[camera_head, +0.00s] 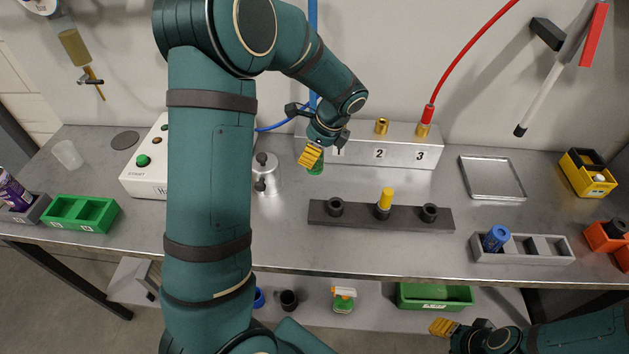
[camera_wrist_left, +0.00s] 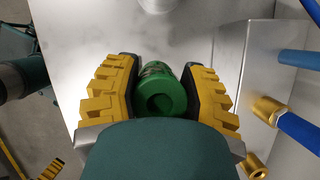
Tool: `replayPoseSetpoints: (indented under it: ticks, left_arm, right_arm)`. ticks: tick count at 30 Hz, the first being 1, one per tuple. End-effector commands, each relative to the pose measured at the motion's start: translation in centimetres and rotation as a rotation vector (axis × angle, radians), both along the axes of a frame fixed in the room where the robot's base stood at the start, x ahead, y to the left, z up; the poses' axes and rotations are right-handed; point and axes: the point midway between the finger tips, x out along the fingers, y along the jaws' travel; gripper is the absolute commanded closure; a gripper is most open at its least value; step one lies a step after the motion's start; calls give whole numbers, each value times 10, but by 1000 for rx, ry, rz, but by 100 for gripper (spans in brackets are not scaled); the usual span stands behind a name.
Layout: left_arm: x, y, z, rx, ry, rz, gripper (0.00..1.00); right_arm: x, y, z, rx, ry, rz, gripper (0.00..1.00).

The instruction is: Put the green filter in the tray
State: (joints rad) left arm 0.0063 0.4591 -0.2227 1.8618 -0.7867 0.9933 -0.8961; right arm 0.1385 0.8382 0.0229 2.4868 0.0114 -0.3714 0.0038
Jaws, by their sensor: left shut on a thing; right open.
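The green filter (camera_head: 317,168) is a small green cylinder at the middle of the bench, in front of the numbered metal block. My left gripper (camera_head: 311,156) is shut on it. In the left wrist view the green filter (camera_wrist_left: 160,92) sits between the yellow fingers of my left gripper (camera_wrist_left: 160,95), its hollow round end facing the camera. My right gripper (camera_head: 445,327) is at the lower right, in front of the bench, open and empty. An empty, shallow metal tray (camera_head: 491,179) lies on the bench at the right. A grey slotted holder (camera_head: 553,250) with a blue cylinder stands nearer the front edge.
The numbered metal block (camera_head: 395,153) with brass fittings stands at the back. A dark rack (camera_head: 355,215) holding a yellow-topped piece lies in front. A metal pot (camera_head: 266,175) and white control box (camera_head: 146,185) are left. Bench between block and metal tray is clear.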

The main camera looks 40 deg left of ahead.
Motion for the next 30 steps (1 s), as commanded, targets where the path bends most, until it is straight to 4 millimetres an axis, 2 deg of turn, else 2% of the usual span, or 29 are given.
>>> replayPoseSetpoints:
  ticks: [4,12,19,25,30]
  left_arm:
    - [0,0,-10,0,4,-1,92]
    - [-1,0,-55,0,3,0,92]
    - [-1,0,-72,0,2,0,92]
    - [-1,0,-98,-1,2,1,92]
    - [0,0,-100,0,0,1,92]
  right_arm:
    - [0,0,-1,-1,1,-1,53]
    - [0,0,-7,-2,2,-1,53]
    - [0,0,-9,-2,1,-1,53]
    - [0,0,-12,-3,2,-1,53]
    - [0,0,-12,-3,1,-1,53]
